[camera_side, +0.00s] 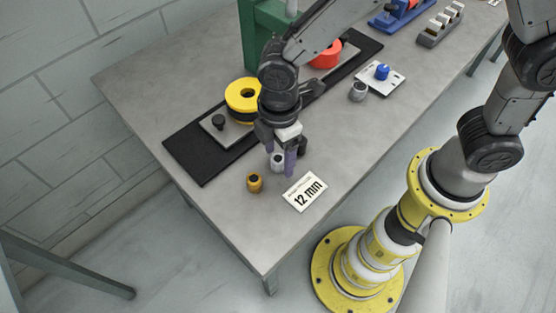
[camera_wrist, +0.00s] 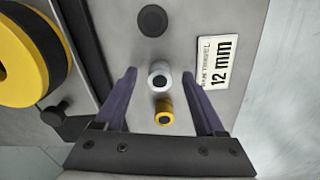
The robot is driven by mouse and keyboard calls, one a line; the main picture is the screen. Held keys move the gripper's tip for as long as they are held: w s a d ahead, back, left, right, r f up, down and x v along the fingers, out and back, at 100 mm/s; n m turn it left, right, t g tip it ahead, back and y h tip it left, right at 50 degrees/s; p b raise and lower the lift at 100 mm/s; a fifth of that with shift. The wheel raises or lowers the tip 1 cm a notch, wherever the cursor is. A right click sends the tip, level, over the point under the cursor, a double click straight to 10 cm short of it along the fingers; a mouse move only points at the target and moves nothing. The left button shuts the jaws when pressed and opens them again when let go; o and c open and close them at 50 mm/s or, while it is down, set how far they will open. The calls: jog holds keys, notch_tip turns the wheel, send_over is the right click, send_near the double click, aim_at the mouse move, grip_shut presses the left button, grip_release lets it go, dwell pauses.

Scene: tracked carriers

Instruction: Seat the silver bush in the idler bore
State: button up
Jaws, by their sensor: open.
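The silver bush (camera_side: 277,160) stands upright on the table and shows between my gripper's fingers in the side view. In the wrist view the silver bush (camera_wrist: 159,75) lies between the two fingertips, with a gap on each side. My gripper (camera_side: 281,168) is open, pointing down around it; it also shows in the wrist view (camera_wrist: 159,76). How far the fingertips are above the table is hard to tell. The yellow idler (camera_side: 239,92), with its dark bore facing up, sits on the black track behind. Part of the idler (camera_wrist: 31,64) shows at the wrist view's left edge.
A brass bush (camera_side: 255,183) stands close beside the silver one; a dark bush (camera_wrist: 152,20) stands on its other side. A "12 mm" card (camera_side: 304,192) lies to the right. A black knob (camera_side: 218,122) rises from the plate near the idler. A green column (camera_side: 262,40) stands behind.

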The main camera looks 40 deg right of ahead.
grip_shut()
dwell(0.3)
jog(key=shift+r, duration=0.1)
